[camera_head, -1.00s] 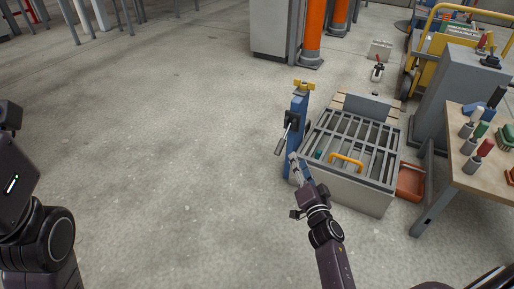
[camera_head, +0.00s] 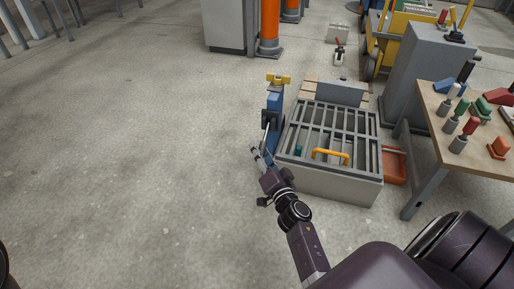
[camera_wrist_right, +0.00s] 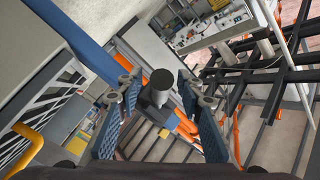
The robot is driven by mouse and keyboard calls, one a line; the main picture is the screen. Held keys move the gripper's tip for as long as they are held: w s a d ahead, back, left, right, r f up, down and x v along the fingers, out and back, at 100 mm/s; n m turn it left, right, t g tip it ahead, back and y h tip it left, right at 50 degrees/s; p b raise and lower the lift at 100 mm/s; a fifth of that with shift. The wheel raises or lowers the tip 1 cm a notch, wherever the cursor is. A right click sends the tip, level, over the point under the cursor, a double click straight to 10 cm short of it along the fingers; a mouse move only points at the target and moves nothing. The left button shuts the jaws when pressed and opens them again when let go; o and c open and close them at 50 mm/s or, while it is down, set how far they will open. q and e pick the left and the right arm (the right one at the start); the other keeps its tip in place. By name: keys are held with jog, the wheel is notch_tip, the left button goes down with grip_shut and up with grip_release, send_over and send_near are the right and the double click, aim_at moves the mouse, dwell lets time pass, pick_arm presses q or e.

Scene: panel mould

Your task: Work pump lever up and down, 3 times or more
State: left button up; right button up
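A blue pump post (camera_head: 274,113) with a yellow top stands at the left side of a grey slatted box. The dark pump lever (camera_head: 265,128) is on the post's left side. In the right wrist view, what looks like the lever's dark round end (camera_wrist_right: 161,80) lies between and beyond my fingertips, with a gap on both sides. My right gripper (camera_head: 257,153) is open, just below the lever in the head view; its two blue-padded fingers show in the right wrist view (camera_wrist_right: 160,112). My left gripper is out of view.
The slatted box (camera_head: 325,186) has a yellow handle (camera_head: 331,155) on top. A red-orange tray (camera_head: 394,166) lies on its right. A workbench (camera_head: 438,135) with several tools stands further right. The floor left of the post is clear.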

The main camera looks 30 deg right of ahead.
jog(key=shift+c, duration=0.6)
grip_shut()
jog(key=shift+s, duration=0.1)
